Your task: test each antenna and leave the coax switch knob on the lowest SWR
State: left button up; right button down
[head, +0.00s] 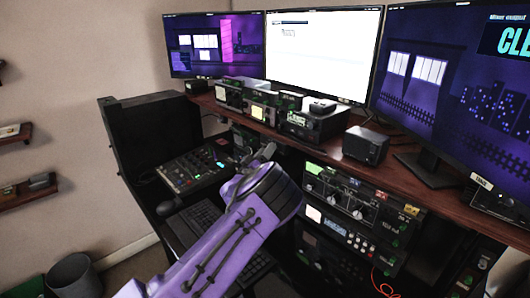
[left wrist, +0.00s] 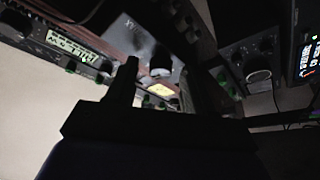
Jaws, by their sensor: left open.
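My left gripper (head: 264,153) is at the end of the purple arm in the middle of the head view, in front of the rack gear below the shelf. In the left wrist view its two dark fingers (left wrist: 160,88) stand apart with nothing held between them. A large round knob (left wrist: 160,62) on a light panel shows beyond and between the fingers, apart from them. A lit yellow meter (left wrist: 160,90) is near it. In the head view a rack unit with large knobs (head: 358,212) and coloured labels is right of the gripper. I cannot tell which knob is the coax switch. My right gripper is not in view.
A wooden shelf (head: 425,187) carries several radios and a small black speaker box (head: 366,145) under three monitors. A mixer (head: 195,168) and a keyboard (head: 205,217) lie lower left. A wastebasket (head: 75,277) stands on the floor.

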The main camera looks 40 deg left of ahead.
pick_arm(q)
jog(key=shift+w+f, duration=0.1)
grip_shut()
jog(key=shift+a+f+m+t+h+b, duration=0.1)
jog(key=shift+m+t+h+b, duration=0.2)
jog(key=shift+m+h+b, duration=1.15)
jog(key=shift+a+m+t+h+b, duration=0.15)
jog(key=shift+m+t+h+b, duration=0.2)
jog(key=shift+m+b, duration=1.95)
jog(key=shift+a+f+m+t+h+b, duration=0.1)
jog(key=shift+m+t+h+b, duration=0.15)
jog(key=shift+m+h+b, duration=1.2)
jog(key=shift+m+y, duration=0.25)
jog(key=shift+m, duration=0.35)
jog(key=shift+r, duration=0.1)
grip_release()
